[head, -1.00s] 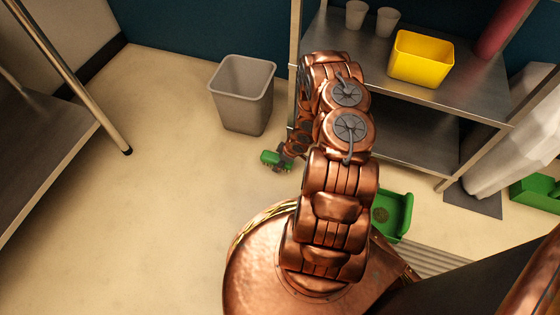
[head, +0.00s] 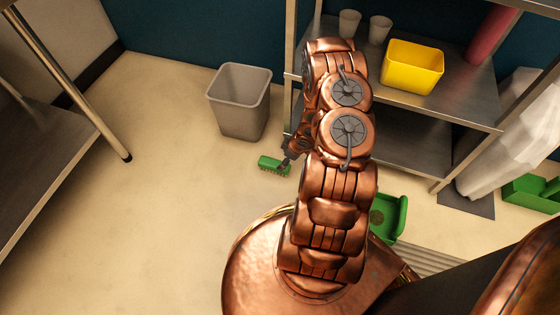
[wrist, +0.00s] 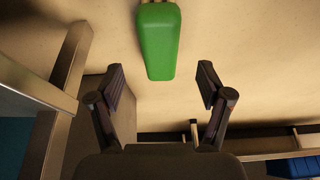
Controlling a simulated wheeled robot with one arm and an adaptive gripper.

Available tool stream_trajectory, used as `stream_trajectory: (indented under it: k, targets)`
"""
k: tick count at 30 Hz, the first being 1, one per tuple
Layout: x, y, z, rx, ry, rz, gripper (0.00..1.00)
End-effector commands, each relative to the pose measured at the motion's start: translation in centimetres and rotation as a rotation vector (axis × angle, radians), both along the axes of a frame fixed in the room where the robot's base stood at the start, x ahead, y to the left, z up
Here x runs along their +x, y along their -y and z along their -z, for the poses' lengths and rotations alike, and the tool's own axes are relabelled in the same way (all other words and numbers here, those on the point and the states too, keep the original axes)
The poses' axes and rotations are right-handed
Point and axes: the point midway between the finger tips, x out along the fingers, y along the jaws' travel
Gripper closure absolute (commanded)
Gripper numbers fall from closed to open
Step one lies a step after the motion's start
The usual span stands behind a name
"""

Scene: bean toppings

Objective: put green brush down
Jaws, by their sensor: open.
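The green brush (head: 273,166) lies on the pale floor, in front of the grey bin and left of my arm. In the wrist view the green brush (wrist: 158,42) is at the top middle, beyond my fingertips, with a strip of floor between. My gripper (wrist: 161,83) is open and empty, its two dark fingers spread wide. In the head view my gripper (head: 287,160) is small and partly hidden by my arm, just right of the brush.
A grey bin (head: 240,100) stands behind the brush. A metal shelf (head: 456,100) holding a yellow tub (head: 413,66) and cups stands right. A green dustpan (head: 390,216) lies right of my arm. A metal table (head: 35,150) is at left. The left floor is clear.

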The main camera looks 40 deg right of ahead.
Motion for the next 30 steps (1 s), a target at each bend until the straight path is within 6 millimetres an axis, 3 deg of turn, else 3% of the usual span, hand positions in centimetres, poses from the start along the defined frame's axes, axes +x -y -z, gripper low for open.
stream_trajectory:
  k: [3, 14, 22, 30]
  targets:
    - [-0.7, 0.5, -2.3, -0.001, 0.001, 0.002, 0.22]
    - [-0.7, 2.5, -5.5, -0.072, -0.033, 0.02, 0.22]
    - [0.1, 5.7, -10.7, -0.225, -0.107, 0.086, 0.22]
    - [0.5, 7.3, -16.6, -0.347, -0.165, 0.168, 0.22]
